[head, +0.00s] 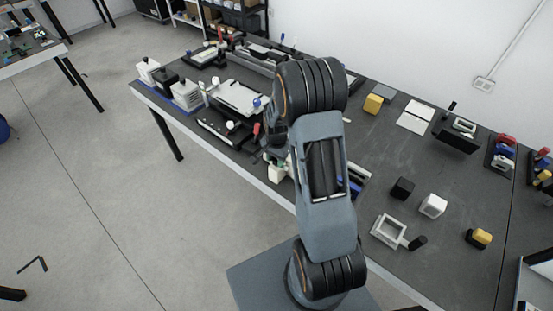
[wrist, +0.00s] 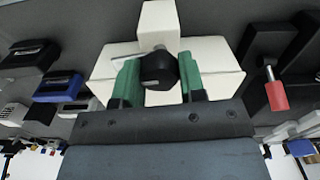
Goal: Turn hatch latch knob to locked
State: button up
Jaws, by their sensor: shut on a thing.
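In the wrist view, a black round knob (wrist: 157,68) with a small pale mark sits in front of a white block-like housing (wrist: 218,82). The green fingers of my gripper (wrist: 158,82) stand on both sides of the knob and are shut on it. A thin metal rod (wrist: 116,60) lies just left of the knob, partly hidden by the left finger. In the head view, my arm covers most of the work area; only a small part of the gripper and a white block (head: 277,173) show at the table's front edge. The knob is hidden there.
A red-tipped metal lever on a dark bracket (wrist: 275,90) stands right of my gripper in the wrist view. Blue and black blocks (wrist: 60,87) are at left. In the head view, the dark table (head: 340,125) holds a white frame (head: 389,231) and several loose blocks.

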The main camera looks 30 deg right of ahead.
jog(key=n+b, duration=0.2)
jog(key=n, duration=0.2)
jog(key=shift+f, duration=0.1)
jog(key=n+b, duration=0.2)
jog(key=n, duration=0.3)
jog(key=n+b, duration=0.1)
jog(key=n, duration=0.3)
jog(key=shift+n+b, duration=0.65)
jog(key=shift+n, duration=1.45)
jog(key=o, duration=0.9)
notch_tip(320, 180, up, 14)
jog(key=shift+r+b, duration=0.1)
jog(key=shift+b, duration=0.25)
